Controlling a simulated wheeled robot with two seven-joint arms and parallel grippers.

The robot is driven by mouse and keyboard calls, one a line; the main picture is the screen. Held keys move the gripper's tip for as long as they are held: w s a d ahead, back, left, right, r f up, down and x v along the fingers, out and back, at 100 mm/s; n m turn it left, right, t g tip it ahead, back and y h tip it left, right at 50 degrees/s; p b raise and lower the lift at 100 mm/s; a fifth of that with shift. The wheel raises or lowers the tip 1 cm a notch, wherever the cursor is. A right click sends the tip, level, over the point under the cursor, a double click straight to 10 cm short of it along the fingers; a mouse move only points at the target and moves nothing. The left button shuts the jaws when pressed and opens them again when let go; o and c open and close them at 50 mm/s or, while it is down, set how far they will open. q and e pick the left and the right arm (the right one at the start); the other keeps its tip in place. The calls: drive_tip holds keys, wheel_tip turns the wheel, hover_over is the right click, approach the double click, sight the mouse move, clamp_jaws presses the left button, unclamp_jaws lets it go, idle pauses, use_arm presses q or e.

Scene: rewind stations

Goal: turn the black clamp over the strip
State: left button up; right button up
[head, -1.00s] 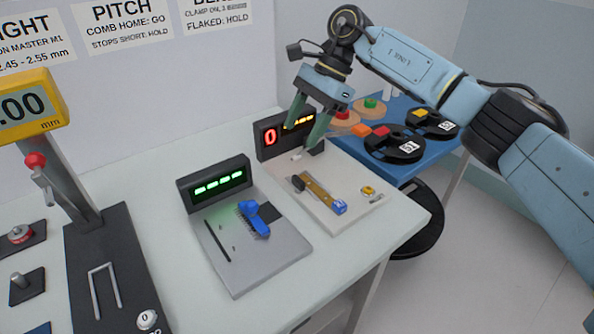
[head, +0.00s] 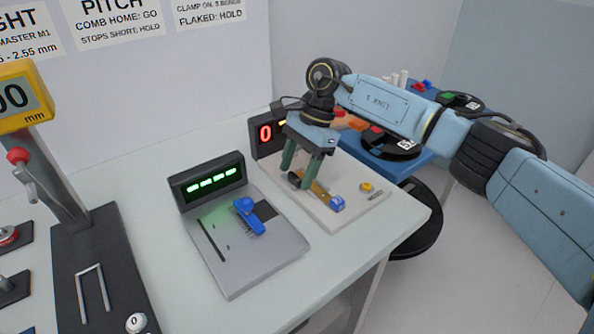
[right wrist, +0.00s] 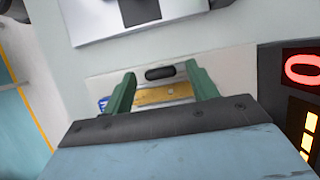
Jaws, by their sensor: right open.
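The black clamp (head: 293,178) sits at the left end of the brass-coloured strip (head: 320,195) on a pale base plate. In the right wrist view the clamp (right wrist: 160,73) is a short dark bar lying beside the strip (right wrist: 163,96), not across it. My right gripper (head: 296,177) is open and points down at the clamp. In the right wrist view its green fingertips (right wrist: 161,71) stand to either side of the clamp, with gaps. The fingers partly hide the clamp and strip in the head view. My left gripper is not in view.
A blue block (head: 337,203) is at the strip's right end, with a small yellow part (head: 366,187) beyond. A red-digit display (head: 266,134) stands behind.

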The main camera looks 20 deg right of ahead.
drive_tip(key=shift+a+f, duration=0.1)
drive_tip(key=shift+f, duration=0.15)
drive_tip(key=c, duration=1)
